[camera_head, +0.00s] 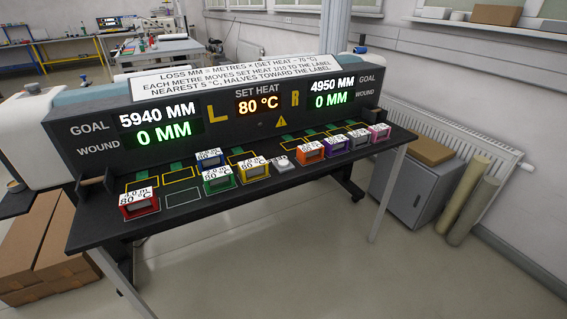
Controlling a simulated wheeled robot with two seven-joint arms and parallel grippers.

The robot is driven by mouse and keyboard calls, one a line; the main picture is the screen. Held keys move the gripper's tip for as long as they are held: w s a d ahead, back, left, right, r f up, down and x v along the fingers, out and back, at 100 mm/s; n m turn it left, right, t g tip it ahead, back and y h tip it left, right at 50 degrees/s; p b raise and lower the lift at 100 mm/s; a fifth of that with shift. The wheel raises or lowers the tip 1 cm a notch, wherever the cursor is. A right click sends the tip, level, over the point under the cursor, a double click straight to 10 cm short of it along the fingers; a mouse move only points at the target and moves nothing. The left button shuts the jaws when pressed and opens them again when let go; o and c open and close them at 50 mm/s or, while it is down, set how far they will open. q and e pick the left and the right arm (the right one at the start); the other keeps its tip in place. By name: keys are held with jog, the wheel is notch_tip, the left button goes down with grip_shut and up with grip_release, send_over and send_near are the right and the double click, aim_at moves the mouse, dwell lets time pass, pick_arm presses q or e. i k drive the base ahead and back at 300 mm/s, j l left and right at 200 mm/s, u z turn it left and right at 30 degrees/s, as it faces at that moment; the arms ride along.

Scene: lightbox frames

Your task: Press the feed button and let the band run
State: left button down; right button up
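A small whitish block (282,161), perhaps the feed button, sits at the middle of the black bench (262,205). Left of it are a red box (139,209), a blue box (210,163), a green box (219,184) and a yellow box (254,173). Right of it are an orange box (311,153), a purple box (334,149), a slate box (358,143) and a pink box (379,136). Their labels show 80 °C. The display panel (215,128) reads 80 °C set heat, goals 5940 MM left and 4950 MM right, both wound 0 MM. Neither gripper is in view.
Yellow-outlined slots and green strips lie behind the boxes; a white-outlined slot (184,197) beside the red box is empty. Cardboard boxes (40,240) stand at left. A grey cabinet (415,195) and rolls (470,208) stand at right. The floor in front is clear.

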aim_at(282, 163)
jog(key=i+l+u, duration=0.15)
jog(key=u, duration=0.5)
jog(key=i+l+u, duration=0.1)
jog(key=i+l, duration=0.25)
jog(key=l, duration=0.3)
jog(key=i+l+u, duration=0.15)
jog(key=l, duration=0.2)
jog(key=i+l, duration=0.2)
jog(key=l, duration=0.15)
jog(key=i+l+u, duration=0.15)
jog(key=l, duration=0.2)
jog(key=i+l, duration=0.1)
jog(key=l, duration=0.25)
jog(key=i+l+u, duration=0.15)
jog(key=l, duration=0.2)
